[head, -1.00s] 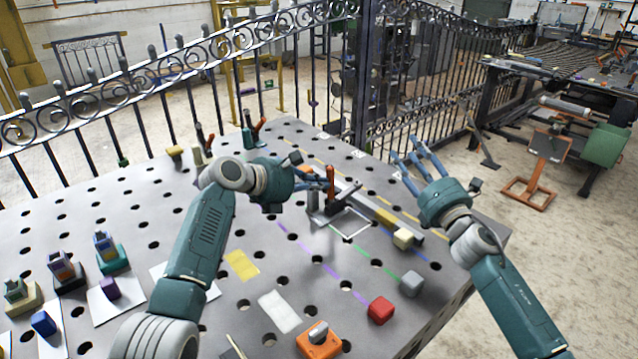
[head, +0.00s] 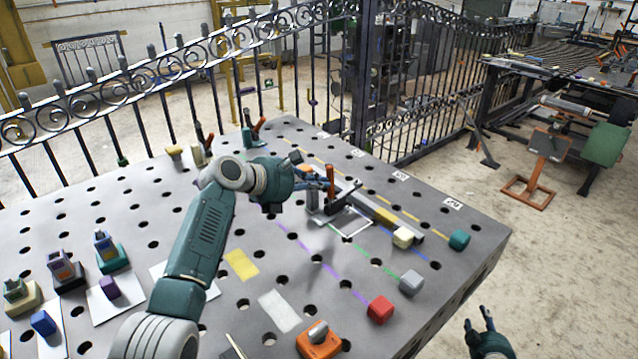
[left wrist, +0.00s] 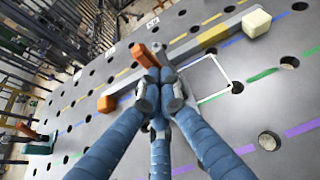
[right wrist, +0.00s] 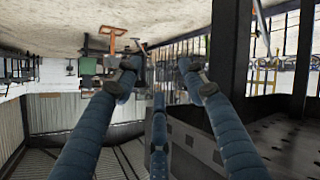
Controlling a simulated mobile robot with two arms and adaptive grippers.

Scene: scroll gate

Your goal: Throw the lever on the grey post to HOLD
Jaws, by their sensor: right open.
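An orange upright lever handle (head: 331,180) stands at a dark fitting (head: 342,200) beside a short grey post (head: 313,199) on the grey table. In the left wrist view the handle (left wrist: 147,56) rises just beyond the fingertips. My left gripper (head: 325,184) is at the handle with its fingers close together (left wrist: 160,92). The fingers hide the handle's lower part, and I cannot tell whether they grip it. I cannot read HOLD on any label. My right gripper (head: 484,322) is open and empty, low at the right, off the table's edge.
A grey bar (head: 370,208) with a yellow section and a cream block (head: 403,237) runs beside the lever. A grey cube (head: 411,282), red cube (head: 380,310) and orange-based switch (head: 318,341) stand nearer. An iron gate (head: 420,80) stands behind the table.

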